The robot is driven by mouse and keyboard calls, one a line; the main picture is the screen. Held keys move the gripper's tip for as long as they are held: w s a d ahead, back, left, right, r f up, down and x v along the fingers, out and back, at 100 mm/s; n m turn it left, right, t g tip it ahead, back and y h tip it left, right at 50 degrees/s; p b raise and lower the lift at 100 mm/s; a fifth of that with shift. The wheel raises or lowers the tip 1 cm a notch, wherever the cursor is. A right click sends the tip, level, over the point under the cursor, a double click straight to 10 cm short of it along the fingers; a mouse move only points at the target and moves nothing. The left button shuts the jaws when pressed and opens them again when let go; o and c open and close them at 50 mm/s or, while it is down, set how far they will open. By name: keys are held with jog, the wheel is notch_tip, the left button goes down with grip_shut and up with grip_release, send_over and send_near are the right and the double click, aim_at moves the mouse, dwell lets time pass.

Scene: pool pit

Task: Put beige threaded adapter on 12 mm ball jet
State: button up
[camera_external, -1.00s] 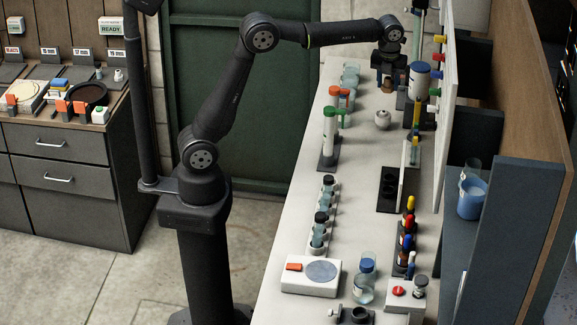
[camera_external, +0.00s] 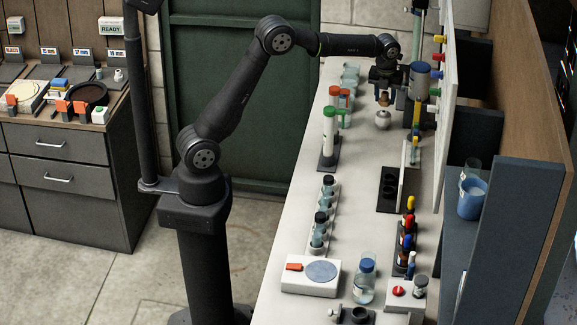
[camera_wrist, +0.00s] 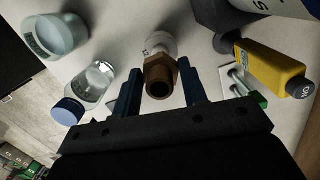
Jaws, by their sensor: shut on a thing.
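My gripper (camera_external: 384,88) is over the bench, pointing down and shut on a brownish-tan threaded adapter (camera_external: 384,97). In the wrist view, the adapter (camera_wrist: 160,78) has a hex collar and an open round mouth facing the camera, between the two dark blue fingers of my gripper (camera_wrist: 160,88). The pale ball jet (camera_external: 382,119) is directly below the adapter in the external view. In the wrist view, the ball jet (camera_wrist: 158,44) shows just beyond the adapter, partly covered by it. They look very close or touching; I cannot tell whether the adapter is seated.
A blue-topped cylinder (camera_external: 420,79) stands close right of my gripper. Green-capped tubes (camera_external: 330,125) stand to the left.

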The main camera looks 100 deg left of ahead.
aim_at(384, 105)
jog(key=shift+a+f, duration=0.2)
jog(key=shift+f, duration=1.95)
jog(key=shift+f, duration=0.1)
jog(key=o, duration=1)
jog(key=shift+c, duration=0.2)
jog(key=r, duration=0.4)
jog(key=d+r, duration=0.1)
jog(key=r, duration=0.7)
jog(key=shift+s+d+r, duration=0.1)
jog(key=shift+d, duration=0.1)
